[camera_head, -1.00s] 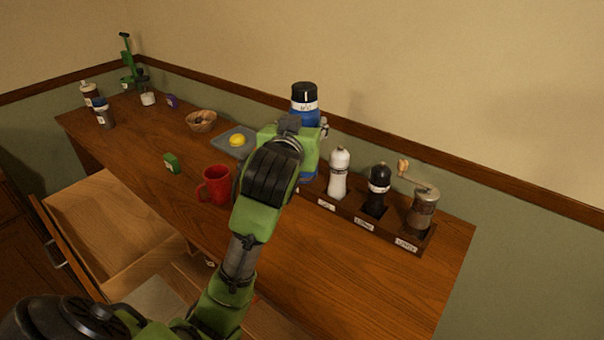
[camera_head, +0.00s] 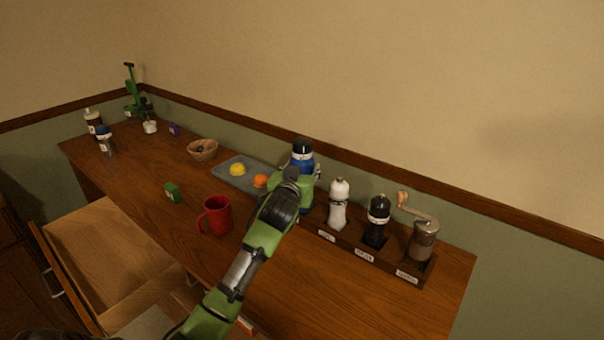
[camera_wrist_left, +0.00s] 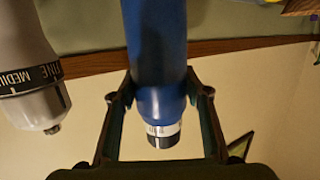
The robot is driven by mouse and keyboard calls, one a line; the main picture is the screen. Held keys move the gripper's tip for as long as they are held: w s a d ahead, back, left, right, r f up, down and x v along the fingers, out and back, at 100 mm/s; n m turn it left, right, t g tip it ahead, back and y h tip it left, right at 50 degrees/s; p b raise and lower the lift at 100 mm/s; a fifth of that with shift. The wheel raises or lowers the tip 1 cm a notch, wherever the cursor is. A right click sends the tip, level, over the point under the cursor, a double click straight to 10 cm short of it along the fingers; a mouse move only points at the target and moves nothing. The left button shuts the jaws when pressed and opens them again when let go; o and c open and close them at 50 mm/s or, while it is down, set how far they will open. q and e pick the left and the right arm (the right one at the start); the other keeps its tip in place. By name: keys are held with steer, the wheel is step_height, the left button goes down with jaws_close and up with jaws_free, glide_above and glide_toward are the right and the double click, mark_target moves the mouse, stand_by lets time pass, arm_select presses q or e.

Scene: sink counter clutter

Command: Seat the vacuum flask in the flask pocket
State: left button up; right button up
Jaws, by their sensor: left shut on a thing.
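The vacuum flask (camera_head: 303,157) is blue with a black cap and a white label band, and looks upright. My left gripper (camera_head: 302,177) is shut on it, at the left end of the dark wooden rack (camera_head: 385,257). In the left wrist view, the two fingers (camera_wrist_left: 163,95) clasp the blue body (camera_wrist_left: 158,45) on either side below the cap. The flask's base is hidden behind my gripper, so I cannot tell whether it touches anything. The flask pocket cannot be made out; the rack's left end is covered. My right gripper is not in view.
The rack holds a white mill (camera_head: 338,205), a black mill (camera_head: 377,222) and a crank grinder (camera_head: 423,240), close right of the flask. A grey tray (camera_head: 225,177) with yellow and orange fruit lies left. A red mug (camera_head: 217,217) stands in front; a drawer (camera_head: 110,262) is open.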

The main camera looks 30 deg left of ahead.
arm_select(q)
steer(key=shift+f, duration=0.65)
steer(key=o, duration=1.5)
steer(key=shift+f, duration=0.1)
steer(key=shift+s, duration=0.15)
steer(key=b+v, duration=0.1)
steer(key=v, duration=1.1)
steer(key=shift+f, duration=0.1)
